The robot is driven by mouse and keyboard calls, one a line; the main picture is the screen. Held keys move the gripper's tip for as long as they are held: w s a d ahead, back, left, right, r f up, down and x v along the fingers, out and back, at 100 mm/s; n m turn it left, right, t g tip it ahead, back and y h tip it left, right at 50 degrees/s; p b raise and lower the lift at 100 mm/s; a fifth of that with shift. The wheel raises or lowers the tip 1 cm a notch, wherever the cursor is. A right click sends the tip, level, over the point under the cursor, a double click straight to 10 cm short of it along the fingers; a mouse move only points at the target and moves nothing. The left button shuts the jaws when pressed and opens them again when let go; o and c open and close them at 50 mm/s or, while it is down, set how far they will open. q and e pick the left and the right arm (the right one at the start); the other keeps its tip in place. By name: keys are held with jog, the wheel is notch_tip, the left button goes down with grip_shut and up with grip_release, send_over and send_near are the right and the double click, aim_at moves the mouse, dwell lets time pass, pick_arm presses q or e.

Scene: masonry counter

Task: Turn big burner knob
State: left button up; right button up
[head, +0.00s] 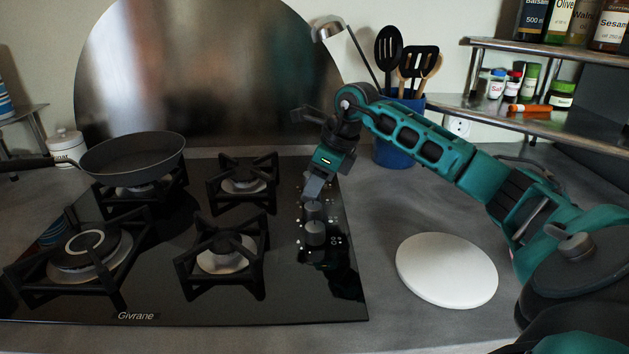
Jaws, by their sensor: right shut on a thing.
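The gas hob (340,290) has a column of grey burner knobs along its right side. One knob (315,232) stands clear, nearer to me. Another knob (314,210) is just below my right gripper's fingers in the picture. My right gripper (313,188) points down at the far part of this column and is shut on a knob. Its fingers largely hide what they hold, so I cannot tell exactly which knob. The big burner (85,245) is at the hob's front left, with no pan on it. My left gripper is not in view.
A frying pan (135,155) sits on the back left burner. A blue utensil pot (400,140) stands behind my right arm. A round white board (446,270) lies on the counter right of the hob. A shelf (540,115) with jars is at the back right.

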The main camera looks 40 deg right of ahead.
jog(key=n+y+p, duration=0.1)
jog(key=n, duration=0.2)
jog(key=shift+r+g, duration=0.15)
jog(key=shift+g, duration=0.25)
jog(key=n+g+p, duration=0.1)
jog(key=n, duration=0.2)
jog(key=shift+w+d+n+y+p, duration=0.1)
jog(key=shift+w+n+y+p, duration=0.05)
jog(key=shift+n+y+p, duration=0.2)
jog(key=n+g, duration=0.1)
jog(key=n, duration=0.2)
jog(key=shift+w+y, duration=0.1)
jog(key=shift+y, duration=0.25)
jog(key=shift+n+g, duration=0.7)
jog(key=shift+n, duration=0.75)
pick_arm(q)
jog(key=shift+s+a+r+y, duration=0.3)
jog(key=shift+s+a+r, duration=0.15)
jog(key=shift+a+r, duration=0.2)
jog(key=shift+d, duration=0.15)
pick_arm(e)
jog(key=o, duration=1)
